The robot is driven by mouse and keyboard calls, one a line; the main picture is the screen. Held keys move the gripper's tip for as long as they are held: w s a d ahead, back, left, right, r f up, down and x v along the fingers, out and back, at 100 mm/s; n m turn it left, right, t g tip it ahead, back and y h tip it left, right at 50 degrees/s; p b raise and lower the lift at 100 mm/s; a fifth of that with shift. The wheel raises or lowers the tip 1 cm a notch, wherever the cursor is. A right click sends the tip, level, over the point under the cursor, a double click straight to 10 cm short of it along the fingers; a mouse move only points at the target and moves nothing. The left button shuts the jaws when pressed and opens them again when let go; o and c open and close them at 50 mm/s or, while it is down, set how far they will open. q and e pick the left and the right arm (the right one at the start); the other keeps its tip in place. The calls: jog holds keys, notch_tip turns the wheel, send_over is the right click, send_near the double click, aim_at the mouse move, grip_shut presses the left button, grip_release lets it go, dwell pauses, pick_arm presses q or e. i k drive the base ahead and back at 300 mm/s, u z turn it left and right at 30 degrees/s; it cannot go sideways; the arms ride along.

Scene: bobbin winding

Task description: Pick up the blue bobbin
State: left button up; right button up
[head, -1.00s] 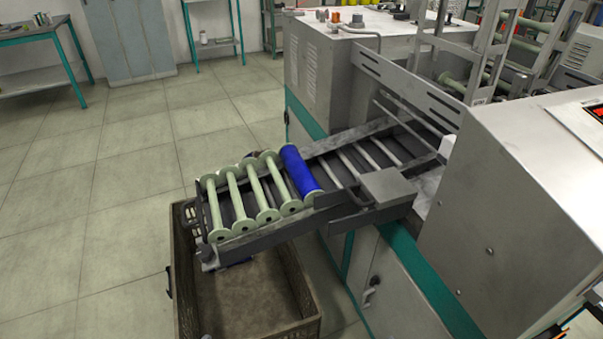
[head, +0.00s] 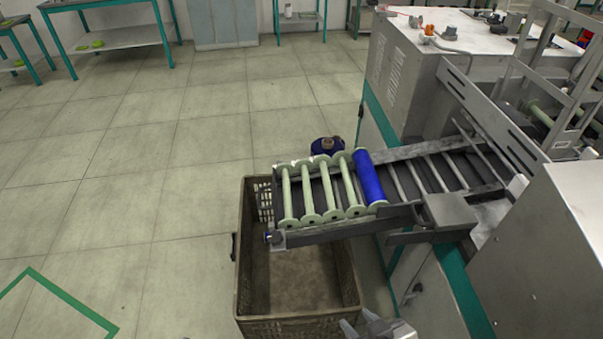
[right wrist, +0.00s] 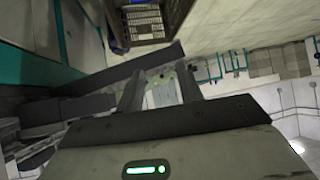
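The blue bobbin (head: 369,178) lies across the sloping rack (head: 330,233) in the head view, at the right end of a row of pale green bobbins (head: 330,188). My right gripper (head: 360,322) shows at the bottom edge of the head view, in front of the crate and apart from the bobbin. In the right wrist view its two fingers (right wrist: 160,90) stand apart with nothing visibly held between them. A small blue patch at the top of that view is too unclear to name. My left gripper is in neither view.
A brown crate (head: 247,265) stands on the floor under the rack's lower end. Blue spools (head: 327,146) show behind the rack. The grey machine (head: 560,250) fills the right side. A metal plate (head: 450,211) sits beside the rack.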

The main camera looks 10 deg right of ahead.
aim_at(374, 196)
jog(key=u, duration=1)
jog(key=i, duration=0.55)
jog(key=z, duration=2.2)
